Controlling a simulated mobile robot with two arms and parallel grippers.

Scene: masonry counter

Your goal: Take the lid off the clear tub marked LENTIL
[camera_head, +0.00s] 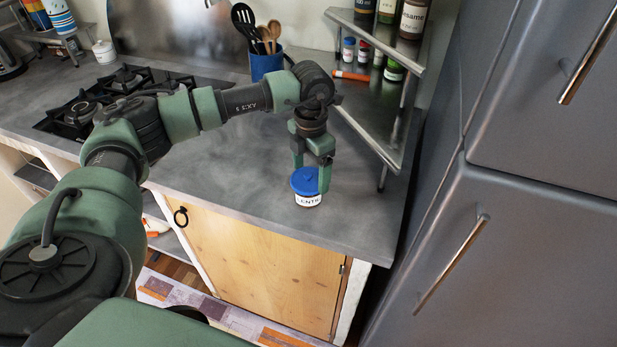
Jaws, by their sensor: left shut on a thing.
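The tub marked LENTIL (309,200) stands upright on the grey counter near its front edge. Its white label shows in part. A blue lid (303,183) sits on top of the tub, with no clear gap between them. My left gripper (311,178) reaches down from above and is shut on the blue lid, one finger on the far left side and one on the right. The right finger hides part of the lid's and the tub's right side. My right gripper is not in view.
A metal corner shelf (385,150) with jars and small bottles stands behind and right of the tub. A blue utensil holder (265,66) stands at the back wall. A gas hob (120,90) is at left, a grey fridge (520,150) at right. The counter left of the tub is clear.

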